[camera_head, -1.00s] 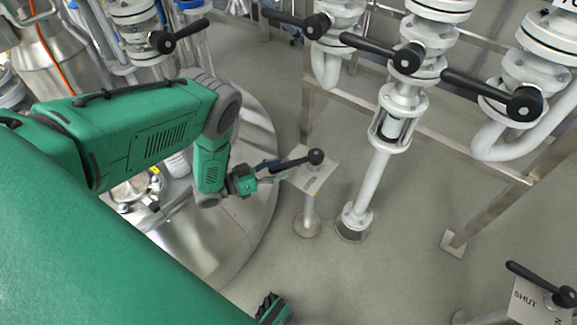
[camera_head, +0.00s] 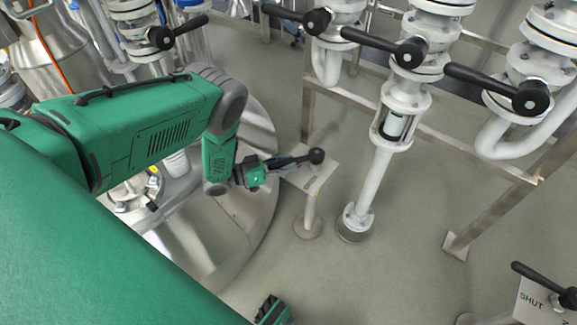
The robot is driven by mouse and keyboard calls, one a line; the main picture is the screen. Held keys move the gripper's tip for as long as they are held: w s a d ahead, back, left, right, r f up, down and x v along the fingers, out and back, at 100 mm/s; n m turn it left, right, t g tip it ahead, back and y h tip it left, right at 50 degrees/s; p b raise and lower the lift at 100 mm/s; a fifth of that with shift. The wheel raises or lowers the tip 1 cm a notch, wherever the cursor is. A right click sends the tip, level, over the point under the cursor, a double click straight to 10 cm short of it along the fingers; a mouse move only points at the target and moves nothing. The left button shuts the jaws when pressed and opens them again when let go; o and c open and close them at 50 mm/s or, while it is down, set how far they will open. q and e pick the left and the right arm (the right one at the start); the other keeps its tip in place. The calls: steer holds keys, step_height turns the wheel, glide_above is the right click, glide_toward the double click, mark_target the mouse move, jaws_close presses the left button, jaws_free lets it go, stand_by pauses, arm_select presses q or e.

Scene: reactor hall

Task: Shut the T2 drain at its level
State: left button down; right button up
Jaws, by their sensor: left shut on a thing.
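A black-knobbed lever (camera_head: 316,156) sits on a small pedestal with a tilted pale plate (camera_head: 321,178), right of the round steel vessel base. My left gripper (camera_head: 282,164) reaches it from the left and is shut on the lever, whose held part is mostly hidden by the fingers. The plate's lettering is too small to read. A sight glass (camera_head: 396,125) in a white vertical pipe stands right of the pedestal, with light and dark parts inside. My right gripper (camera_head: 272,310) shows only partly at the bottom edge; its fingers cannot be made out.
A second pedestal (camera_head: 540,301) at the lower right has a black lever and a plate reading "SHUT". Several white valves with black levers (camera_head: 409,53) line the top. A steel frame (camera_head: 455,150) stands behind the pipe. The floor (camera_head: 375,275) in the lower middle is clear.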

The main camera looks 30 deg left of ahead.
arm_select(q)
steer(key=shift+w+a+m+g+h+b, duration=0.6)
steer(key=shift+a+m+g+h+b, duration=0.1)
steer(key=shift+g+h, duration=0.1)
steer(key=shift+w+r, duration=0.1)
arm_select(e)
step_height(320, 180, down, 2)
steer(key=shift+f, duration=0.15)
arm_select(q)
steer(key=c, duration=1.4)
jaws_free()
steer(key=shift+a, duration=0.1)
steer(key=shift+c, duration=0.2)
steer(key=shift+o, duration=0.2)
steer(key=shift+r, duration=0.3)
step_height(320, 180, up, 9)
